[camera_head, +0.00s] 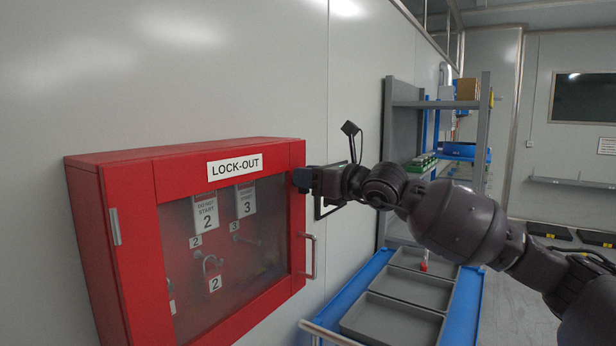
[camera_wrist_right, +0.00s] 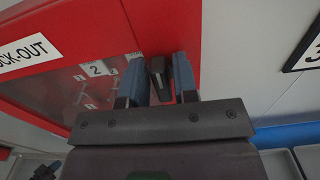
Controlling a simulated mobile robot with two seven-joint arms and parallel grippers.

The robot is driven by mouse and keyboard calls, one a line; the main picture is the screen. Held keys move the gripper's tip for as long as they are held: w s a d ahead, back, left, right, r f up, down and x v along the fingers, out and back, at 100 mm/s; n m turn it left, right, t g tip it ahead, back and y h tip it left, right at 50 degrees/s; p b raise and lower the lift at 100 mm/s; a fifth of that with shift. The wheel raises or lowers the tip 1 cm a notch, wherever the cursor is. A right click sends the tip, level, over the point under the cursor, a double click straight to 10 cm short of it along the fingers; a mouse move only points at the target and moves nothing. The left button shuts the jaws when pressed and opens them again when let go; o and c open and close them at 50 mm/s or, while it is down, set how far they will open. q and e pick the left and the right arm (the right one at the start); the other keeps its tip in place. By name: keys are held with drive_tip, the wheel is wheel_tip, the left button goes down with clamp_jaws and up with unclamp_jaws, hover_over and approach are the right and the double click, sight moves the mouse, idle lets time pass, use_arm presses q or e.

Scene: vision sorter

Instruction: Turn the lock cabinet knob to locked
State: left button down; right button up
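The red lock cabinet (camera_head: 150,243) hangs on the wall at the left, its windowed door shut and labelled LOCK-OUT. Its dark knob (camera_wrist_right: 160,78) is on the red door frame near the right edge, seen in the right wrist view. My right gripper (camera_head: 302,180) is at the cabinet's upper right, and its fingers hide the knob in the head view. In the right wrist view its two fingers (camera_wrist_right: 158,80) stand on either side of the knob, apart, with narrow gaps seeming to show. The knob looks slightly tilted; its lock marking cannot be read. My left gripper is not in view.
A blue cart with grey trays (camera_head: 412,288) stands below my right arm. A grey shelf rack (camera_head: 392,150) stands behind the arm. Padlocks and tags show behind the cabinet window.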

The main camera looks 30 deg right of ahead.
clamp_jaws()
